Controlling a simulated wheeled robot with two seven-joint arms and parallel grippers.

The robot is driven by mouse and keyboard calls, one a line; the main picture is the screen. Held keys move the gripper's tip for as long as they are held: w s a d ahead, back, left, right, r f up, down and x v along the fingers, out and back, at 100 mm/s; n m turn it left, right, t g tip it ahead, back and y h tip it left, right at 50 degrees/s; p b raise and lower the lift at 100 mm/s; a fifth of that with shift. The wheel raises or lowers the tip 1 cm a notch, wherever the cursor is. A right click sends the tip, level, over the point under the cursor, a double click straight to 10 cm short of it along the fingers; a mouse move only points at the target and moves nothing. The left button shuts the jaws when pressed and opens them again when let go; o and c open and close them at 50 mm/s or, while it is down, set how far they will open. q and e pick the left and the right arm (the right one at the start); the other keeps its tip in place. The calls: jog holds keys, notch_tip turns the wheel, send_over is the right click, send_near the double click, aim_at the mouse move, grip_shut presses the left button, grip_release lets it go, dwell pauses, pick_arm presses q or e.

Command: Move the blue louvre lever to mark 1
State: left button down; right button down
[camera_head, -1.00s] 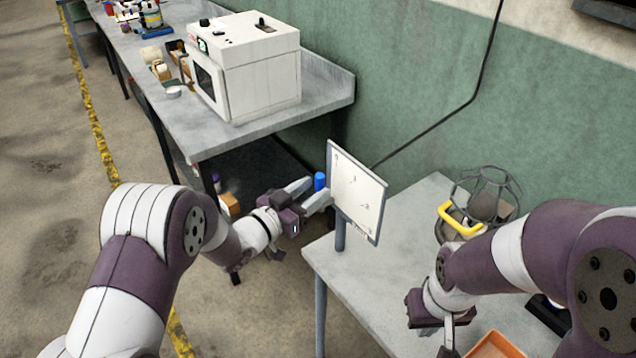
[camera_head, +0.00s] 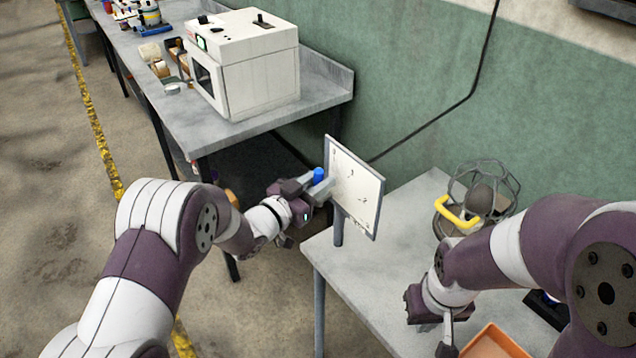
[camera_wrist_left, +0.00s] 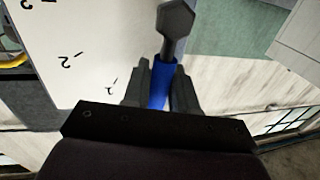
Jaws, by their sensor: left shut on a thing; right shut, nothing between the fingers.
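The blue louvre lever (camera_head: 319,175) sticks out at the left edge of a white marked plate (camera_head: 356,190) on a post. My left gripper (camera_head: 316,184) is shut on the lever. In the left wrist view the blue lever (camera_wrist_left: 159,84) stands between the two dark fingers, with a grey end beyond it. The plate (camera_wrist_left: 75,45) there shows marks, one reading 2 and a 1 lower down, nearest the lever. My right gripper (camera_head: 447,335) is shut and empty above the near table, beside an orange tray.
The near table (camera_head: 345,268) carries a wire cage with a yellow handle (camera_head: 457,211) and the orange tray (camera_head: 492,343). A white oven (camera_head: 245,65) stands on the long bench behind. A dark cable runs along the green wall.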

pick_arm(q)
jog(key=m+b, duration=0.1)
jog(key=b, duration=0.1)
jog(key=s+m+b, duration=0.1)
jog(key=m+b, duration=0.1)
jog(key=d+f+m+h+b, duration=0.1)
jog(key=b, duration=0.1)
jog(key=shift+s+d+b, duration=0.1)
jog(key=shift+s+b, duration=0.25)
jog(key=shift+s+d+r+m+t+b, duration=0.1)
jog(key=shift+m+t+b, duration=0.05)
jog(key=shift+m+b, duration=0.3)
jog(key=shift+s+d+m+t+b, duration=0.15)
jog(key=shift+m+b, duration=0.15)
jog(key=shift+m, duration=0.15)
jog(key=shift+a, duration=0.1)
jog(key=c, duration=1)
grip_release()
jog(key=shift+c, duration=0.2)
jog(key=b+v, duration=0.1)
jog(key=v, duration=1.1)
jog(key=shift+s+a, duration=0.25)
jog(key=shift+a, duration=0.05)
